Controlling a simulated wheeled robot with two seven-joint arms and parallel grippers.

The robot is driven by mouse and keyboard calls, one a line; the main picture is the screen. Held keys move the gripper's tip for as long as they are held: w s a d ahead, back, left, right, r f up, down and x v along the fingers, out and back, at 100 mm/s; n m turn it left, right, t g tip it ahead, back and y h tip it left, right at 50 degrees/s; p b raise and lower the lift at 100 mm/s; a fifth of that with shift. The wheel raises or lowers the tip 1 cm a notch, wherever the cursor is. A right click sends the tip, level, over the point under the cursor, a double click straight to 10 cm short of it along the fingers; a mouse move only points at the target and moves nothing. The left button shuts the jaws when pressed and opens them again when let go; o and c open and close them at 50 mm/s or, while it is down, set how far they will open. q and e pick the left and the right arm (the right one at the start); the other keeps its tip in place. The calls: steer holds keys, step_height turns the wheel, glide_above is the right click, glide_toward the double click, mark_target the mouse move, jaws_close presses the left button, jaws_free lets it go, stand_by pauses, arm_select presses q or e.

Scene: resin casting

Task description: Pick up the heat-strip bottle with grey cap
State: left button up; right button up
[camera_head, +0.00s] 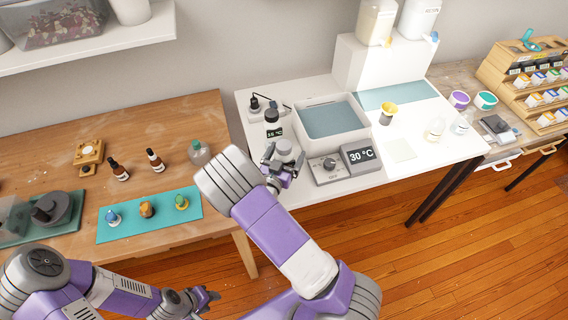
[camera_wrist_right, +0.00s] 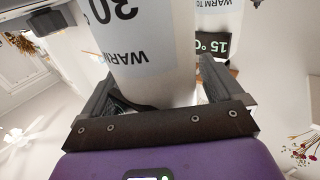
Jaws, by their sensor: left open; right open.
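A bottle with a grey cap (camera_head: 284,147) stands on the white table, left of the temperature controller. My right gripper (camera_head: 282,168) is at this bottle. In the right wrist view its open fingers (camera_wrist_right: 165,95) stand either side of a white bottle (camera_wrist_right: 150,50) marked 30° and WARM; its cap is out of that view. I cannot tell if the fingers touch it. A second bottle with a dark cap (camera_head: 271,117) stands just behind; its black strip (camera_wrist_right: 211,45) reads 15 °C. My left gripper (camera_head: 208,297) is open and empty, low in the head view.
The controller (camera_head: 358,157) reading 30 °C and a water bath (camera_head: 370,118) stand close right of and behind the bottle. A yellow cup (camera_head: 388,112) is further right. The wooden table (camera_head: 60,145) at left holds small bottles and a teal mat (camera_head: 130,230).

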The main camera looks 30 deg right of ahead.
steer(key=shift+c, duration=0.2)
steer(key=c, duration=1.2)
steer(key=shift+w, duration=0.1)
steer(key=shift+r, duration=0.1)
